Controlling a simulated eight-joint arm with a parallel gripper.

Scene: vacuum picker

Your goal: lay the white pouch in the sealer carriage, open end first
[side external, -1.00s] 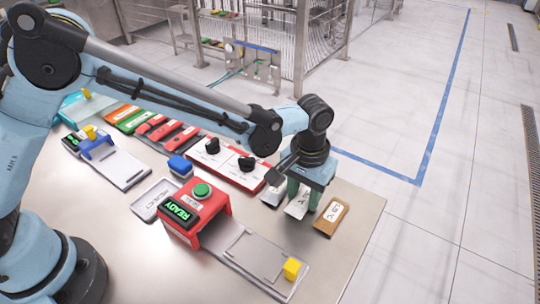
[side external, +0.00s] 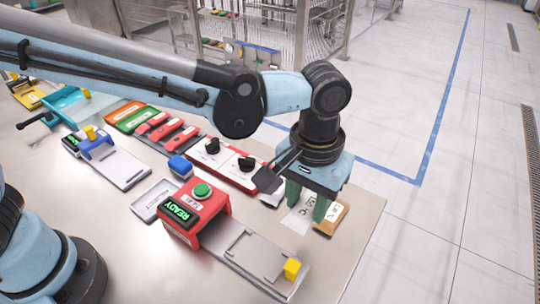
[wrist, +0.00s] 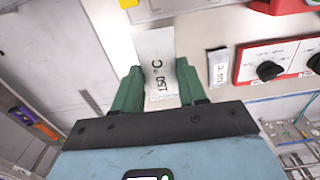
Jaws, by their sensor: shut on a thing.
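The white pouch (side external: 298,217), printed 150 °C, is between the green fingers of my gripper (side external: 306,206). In the wrist view the pouch (wrist: 156,60) extends ahead of the fingertips (wrist: 157,85), and the fingers are shut on it. It appears raised above the table, but the exact gap is hard to tell. The sealer carriage (side external: 246,250) is a flat grey plate on a rail in front of the red sealer (side external: 213,225). The sealer display reads READY and has a green button on top. No pouch is visible on the carriage.
A brown pouch (side external: 329,218) lies right of the gripper. A silver pouch (wrist: 218,68) lies on the other side. A yellow block (side external: 292,268) stands at the rail's end. A red control panel (side external: 228,168) with black knobs and a reject tray (side external: 152,202) are nearby.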

